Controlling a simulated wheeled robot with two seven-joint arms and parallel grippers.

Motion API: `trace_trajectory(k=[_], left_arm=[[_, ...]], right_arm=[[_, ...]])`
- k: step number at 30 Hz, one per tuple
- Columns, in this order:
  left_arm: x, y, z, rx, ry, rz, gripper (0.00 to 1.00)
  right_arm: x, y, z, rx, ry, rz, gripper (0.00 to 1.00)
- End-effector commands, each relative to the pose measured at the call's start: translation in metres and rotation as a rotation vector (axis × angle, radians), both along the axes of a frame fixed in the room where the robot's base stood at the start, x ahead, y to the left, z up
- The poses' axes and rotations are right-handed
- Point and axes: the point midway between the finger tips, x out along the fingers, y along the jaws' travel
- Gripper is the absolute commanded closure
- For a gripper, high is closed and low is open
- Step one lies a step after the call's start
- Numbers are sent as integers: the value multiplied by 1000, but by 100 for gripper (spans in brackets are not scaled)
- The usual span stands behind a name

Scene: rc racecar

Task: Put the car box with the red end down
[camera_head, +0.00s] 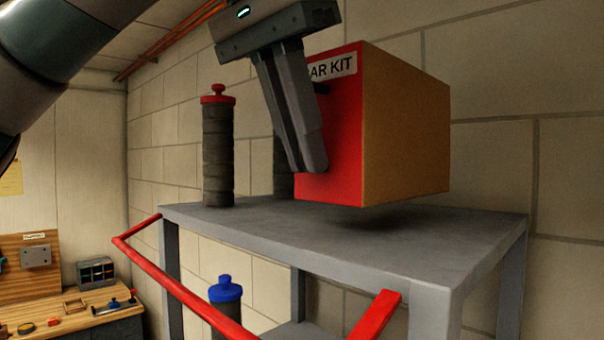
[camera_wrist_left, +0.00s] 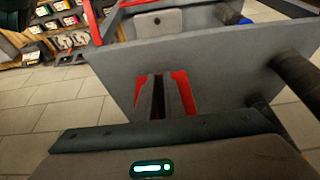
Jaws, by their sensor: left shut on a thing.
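The car box (camera_head: 408,125) has tan sides and a red end (camera_head: 345,150) with a white label reading "AR KIT", partly covered. It is upright above the grey cart's top (camera_head: 420,245), with a shadow beneath it and the red end facing sideways toward my gripper. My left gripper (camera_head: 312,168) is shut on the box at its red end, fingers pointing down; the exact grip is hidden. In the left wrist view, red (camera_wrist_left: 180,92) shows around the fingers (camera_wrist_left: 158,98). My right gripper is not in view.
A dark ribbed cylinder with a red cap (camera_head: 218,150) stands left of the box on the cart top. A blue-capped one (camera_head: 226,300) is lower. A red rail (camera_head: 190,300) runs along the cart's front left. A brick wall (camera_head: 500,80) is behind. The cart top's front right is clear.

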Motion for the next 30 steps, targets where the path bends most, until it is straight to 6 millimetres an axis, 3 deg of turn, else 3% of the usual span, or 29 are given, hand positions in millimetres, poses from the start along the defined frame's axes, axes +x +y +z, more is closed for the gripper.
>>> trace_trajectory(k=[12, 24, 27, 30], left_arm=[[0, 1, -33, -2, 0, 1, 100], [0, 0, -38, -3, 0, 1, 100], [0, 0, -38, -2, 0, 1, 72], [0, 0, -38, -1, 1, 1, 72]], right_arm=[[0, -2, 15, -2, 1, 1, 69], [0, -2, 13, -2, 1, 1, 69], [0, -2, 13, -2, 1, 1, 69], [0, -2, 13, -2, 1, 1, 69]])
